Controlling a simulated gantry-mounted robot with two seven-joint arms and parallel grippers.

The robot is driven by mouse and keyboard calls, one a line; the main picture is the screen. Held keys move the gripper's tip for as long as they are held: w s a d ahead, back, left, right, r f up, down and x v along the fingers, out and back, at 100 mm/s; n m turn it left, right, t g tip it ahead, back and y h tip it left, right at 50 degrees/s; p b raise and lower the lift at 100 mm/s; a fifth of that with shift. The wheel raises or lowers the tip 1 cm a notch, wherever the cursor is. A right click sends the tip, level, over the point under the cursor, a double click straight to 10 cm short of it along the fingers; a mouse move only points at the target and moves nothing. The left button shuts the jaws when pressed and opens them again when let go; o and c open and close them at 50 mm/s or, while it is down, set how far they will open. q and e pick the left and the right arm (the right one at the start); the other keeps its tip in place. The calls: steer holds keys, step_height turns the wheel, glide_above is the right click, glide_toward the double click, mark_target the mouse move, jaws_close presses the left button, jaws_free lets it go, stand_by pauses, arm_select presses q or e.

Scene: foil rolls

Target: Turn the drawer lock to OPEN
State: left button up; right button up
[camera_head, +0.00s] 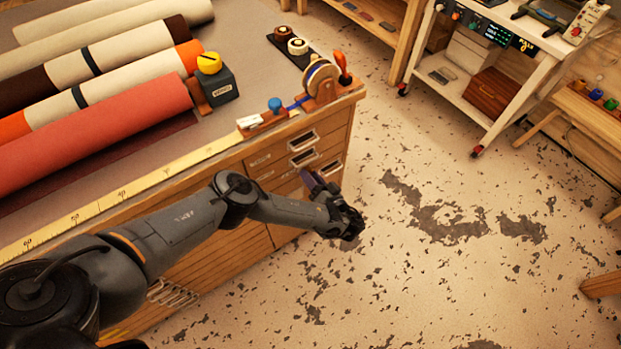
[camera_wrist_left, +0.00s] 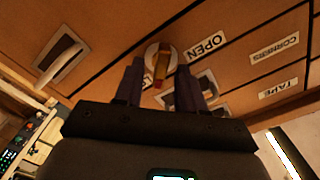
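The drawer lock (camera_wrist_left: 161,64) shows in the left wrist view as a narrow yellow and red knob on a round pale plate on the wooden drawer front. A white OPEN label (camera_wrist_left: 204,46) is just to its right. My left gripper (camera_wrist_left: 158,72) is open, with one dark finger on each side of the knob and visible gaps between. I cannot tell how far the fingertips are from the drawer front. In the head view my left gripper (camera_head: 318,186) is at the front of the wooden cabinet (camera_head: 262,240), near its right end; the lock is hidden there. My right gripper is not in view.
A drawer handle (camera_wrist_left: 62,57) is left of the lock in the wrist view. CORNERS (camera_wrist_left: 275,50) and TAPE (camera_wrist_left: 278,89) labels are to the right. Fabric rolls (camera_head: 90,140) and a tape dispenser (camera_head: 321,80) are on the cabinet top. The floor right of the cabinet is clear.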

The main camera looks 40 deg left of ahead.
arm_select(q)
steer(key=shift+w+a, duration=0.1)
steer(key=shift+a, duration=0.2)
jaws_close()
